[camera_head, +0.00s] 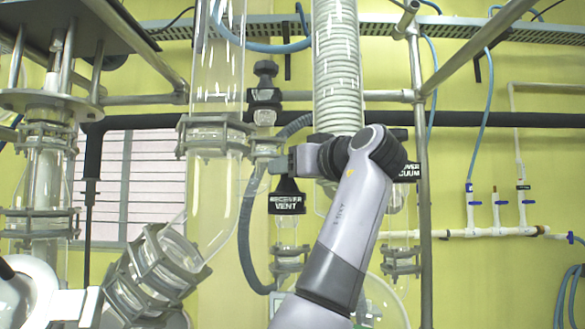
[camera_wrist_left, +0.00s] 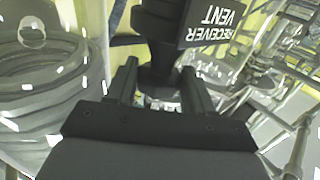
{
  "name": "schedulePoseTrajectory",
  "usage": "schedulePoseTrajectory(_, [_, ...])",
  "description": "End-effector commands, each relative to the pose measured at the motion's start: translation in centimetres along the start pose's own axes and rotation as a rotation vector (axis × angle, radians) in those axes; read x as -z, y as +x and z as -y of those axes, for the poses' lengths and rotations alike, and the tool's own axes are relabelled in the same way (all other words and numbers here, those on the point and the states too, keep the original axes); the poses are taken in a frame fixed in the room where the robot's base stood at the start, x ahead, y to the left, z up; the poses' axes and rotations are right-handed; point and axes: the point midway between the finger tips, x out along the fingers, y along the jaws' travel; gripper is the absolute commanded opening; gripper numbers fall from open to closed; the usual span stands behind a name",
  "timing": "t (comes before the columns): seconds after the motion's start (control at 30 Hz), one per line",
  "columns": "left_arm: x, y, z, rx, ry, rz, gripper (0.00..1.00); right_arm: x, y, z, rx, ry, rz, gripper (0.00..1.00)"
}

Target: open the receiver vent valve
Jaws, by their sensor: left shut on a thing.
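The receiver vent valve has a black body with a white-lettered RECEIVER VENT label (camera_head: 286,203) and stands above a glass neck in the middle of the head view. My left gripper (camera_head: 279,165) reaches it from the right, at its top just above the label. In the left wrist view, the label (camera_wrist_left: 213,36) appears upside down close by. My left gripper (camera_wrist_left: 160,82) has a finger on each side of the valve's black part (camera_wrist_left: 158,72) and is shut on it. The exact finger contact is partly hidden. My right gripper is not in view.
A metal post (camera_head: 423,230) stands to the right. A large glass tube (camera_head: 212,190) with clamped flanges (camera_head: 155,275) stands left. A grey hose (camera_head: 246,225) curves beside the valve.

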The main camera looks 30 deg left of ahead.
Motion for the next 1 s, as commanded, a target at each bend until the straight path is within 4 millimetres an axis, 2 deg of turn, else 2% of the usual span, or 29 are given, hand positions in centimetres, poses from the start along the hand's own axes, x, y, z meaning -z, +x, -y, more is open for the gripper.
schedulePoseTrajectory(0.1, [-0.04, 0.0, 0.0, -0.001, -0.001, 0.002, 0.22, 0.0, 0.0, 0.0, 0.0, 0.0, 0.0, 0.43])
schedulePoseTrajectory(0.13, [-0.04, 0.0, 0.0, -0.001, -0.001, 0.002, 0.59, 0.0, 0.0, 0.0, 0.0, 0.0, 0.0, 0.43])
schedulePoseTrajectory(0.2, [-0.03, 0.0, -0.01, -0.002, -0.001, 0.002, 0.78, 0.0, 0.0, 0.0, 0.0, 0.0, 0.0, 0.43])
schedulePoseTrajectory(1.0, [-0.07, 0.14, -0.18, -0.01, 0.002, 0.0, 0.78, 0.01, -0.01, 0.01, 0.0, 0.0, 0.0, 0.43])
